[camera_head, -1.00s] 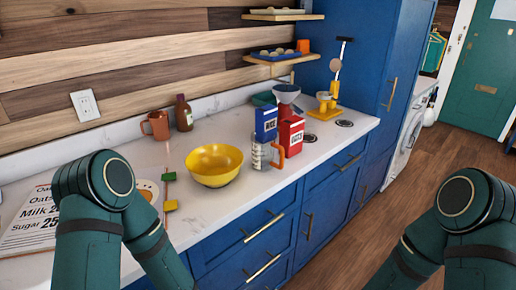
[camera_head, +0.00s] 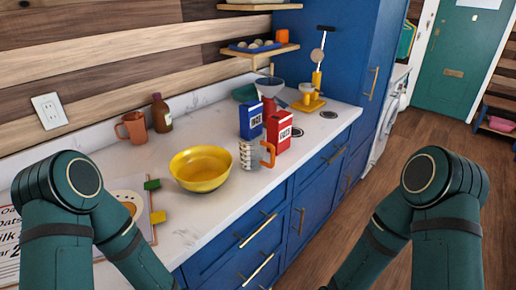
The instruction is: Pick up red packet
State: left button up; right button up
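The red packet (camera_head: 279,131) stands upright on the white counter, right beside a blue packet (camera_head: 251,120). A clear measuring jug with an orange handle (camera_head: 268,154) stands just in front of it and hides part of its lower left side. My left arm comes in at the lower left and my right arm at the lower right. Both arms are well apart from the red packet. Neither gripper shows in the picture.
A yellow bowl (camera_head: 201,180) sits left of the jug. An orange mug (camera_head: 132,128) and brown bottle (camera_head: 161,112) stand near the wall. A yellow-based device (camera_head: 309,103) stands behind the packets. Wall shelves (camera_head: 259,49) hang above.

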aim_at(280, 124)
jog(key=k+u, duration=0.1)
jog(key=k, duration=0.55)
jog(key=u, duration=2.9)
jog(key=k+l, duration=0.25)
jog(key=l, duration=0.2)
jog(key=k+l, duration=0.2)
jog(key=l, duration=0.25)
jog(key=k+l, duration=0.25)
jog(key=l, duration=0.2)
jog(key=k+l, duration=0.25)
jog(key=l, duration=0.2)
jog(key=k+l, duration=0.2)
jog(key=l, duration=0.25)
jog(key=k+l, duration=0.25)
jog(key=l, duration=0.2)
jog(key=k+l+u, duration=0.1)
jog(key=k+l, duration=0.15)
jog(key=l, duration=0.2)
jog(key=k+l, duration=0.25)
jog(key=l, duration=0.2)
